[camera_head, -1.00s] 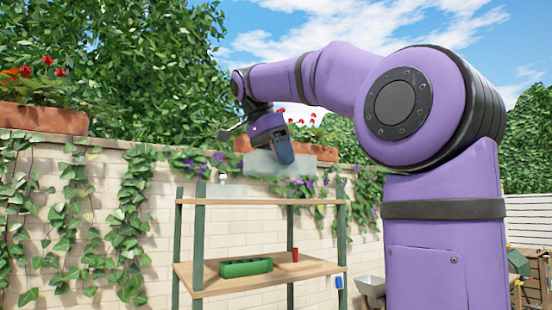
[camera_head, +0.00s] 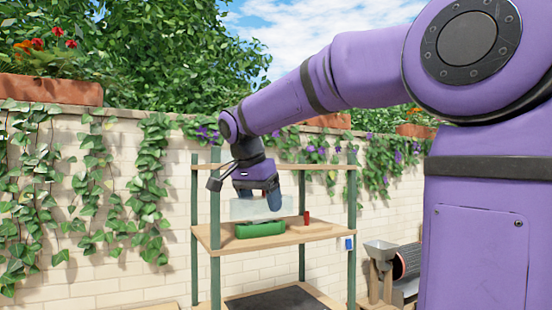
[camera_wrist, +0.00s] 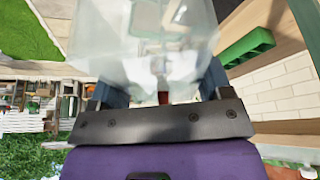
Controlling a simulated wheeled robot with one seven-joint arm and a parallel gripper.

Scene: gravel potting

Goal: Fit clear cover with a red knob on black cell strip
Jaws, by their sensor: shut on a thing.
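The clear cover (camera_head: 243,209) is a pale see-through box hanging below my gripper (camera_head: 258,200), in front of or over the shelf with the green tray. In the wrist view the cover (camera_wrist: 140,35) fills the top middle, blurring what lies behind it. My gripper (camera_wrist: 162,88) is shut on its red knob (camera_wrist: 163,97), a bit of which shows between the fingers. I cannot make out a black cell strip for certain; a flat black surface (camera_head: 275,302) lies on the lower shelf.
A long green celled tray (camera_head: 260,229) sits on the wooden shelf (camera_head: 215,238), close below the cover; it shows in the wrist view (camera_wrist: 247,47). A red cylinder (camera_head: 307,217) stands right of it. Green posts (camera_head: 214,270) frame the rack. A brick wall (camera_head: 120,240) stands behind.

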